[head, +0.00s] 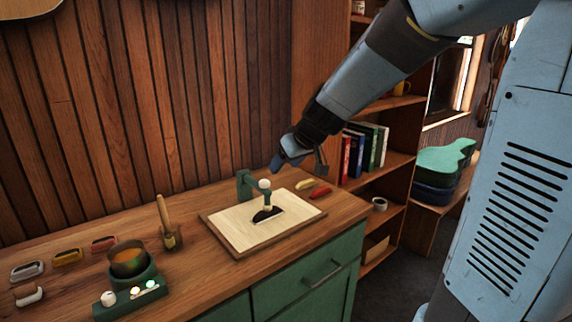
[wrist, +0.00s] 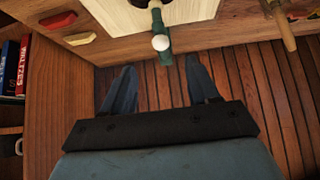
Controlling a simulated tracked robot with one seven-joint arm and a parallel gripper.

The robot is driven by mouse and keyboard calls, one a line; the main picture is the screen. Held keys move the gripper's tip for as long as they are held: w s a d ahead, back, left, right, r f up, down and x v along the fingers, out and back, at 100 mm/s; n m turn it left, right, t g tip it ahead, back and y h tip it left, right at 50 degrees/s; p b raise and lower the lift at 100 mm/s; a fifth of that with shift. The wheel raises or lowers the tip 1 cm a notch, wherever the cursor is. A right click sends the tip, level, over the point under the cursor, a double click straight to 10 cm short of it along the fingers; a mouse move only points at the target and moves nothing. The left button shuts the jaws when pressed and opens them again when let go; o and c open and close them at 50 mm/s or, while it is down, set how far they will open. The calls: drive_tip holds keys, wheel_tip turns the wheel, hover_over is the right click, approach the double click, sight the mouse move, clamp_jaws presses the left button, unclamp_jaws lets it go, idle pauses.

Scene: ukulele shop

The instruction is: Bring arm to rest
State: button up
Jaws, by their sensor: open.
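My blue arm reaches in from the upper right in the head view. My gripper (head: 299,164) is above the back right part of the wooden counter (head: 335,207), near the wood-slat wall. In the wrist view my gripper (wrist: 161,82) has its two fingers wide apart with nothing between them. A green bracket with a white knob (head: 264,184) stands at the board (head: 238,221), left of and below my gripper. In the wrist view the white knob (wrist: 161,43) shows just beyond the fingertips, apart from them.
A red piece (head: 320,193) and a yellow piece (head: 305,184) lie on the counter under my gripper. A shelf with books (head: 365,148) stands to the right. A pot (head: 129,261) on a green base and a brush (head: 165,217) are at left.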

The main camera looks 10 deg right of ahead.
drive_tip(key=s+d+r+m+h, duration=0.1)
drive_tip(key=s+d+m, duration=0.1)
drive_tip(key=s, duration=0.6)
drive_tip(key=s+d+r+m+g+h, duration=0.1)
drive_tip(key=s+d+m, duration=0.1)
drive_tip(key=s+d, duration=0.3)
drive_tip(key=s+d+r+m+h, duration=0.1)
drive_tip(key=s+d, duration=0.3)
drive_tip(key=s, duration=0.8)
drive_tip(key=shift+s+r+m+h, duration=0.15)
drive_tip(key=shift+r+m+h, duration=0.15)
drive_tip(key=shift+m+h, duration=0.1)
idle(4.4)
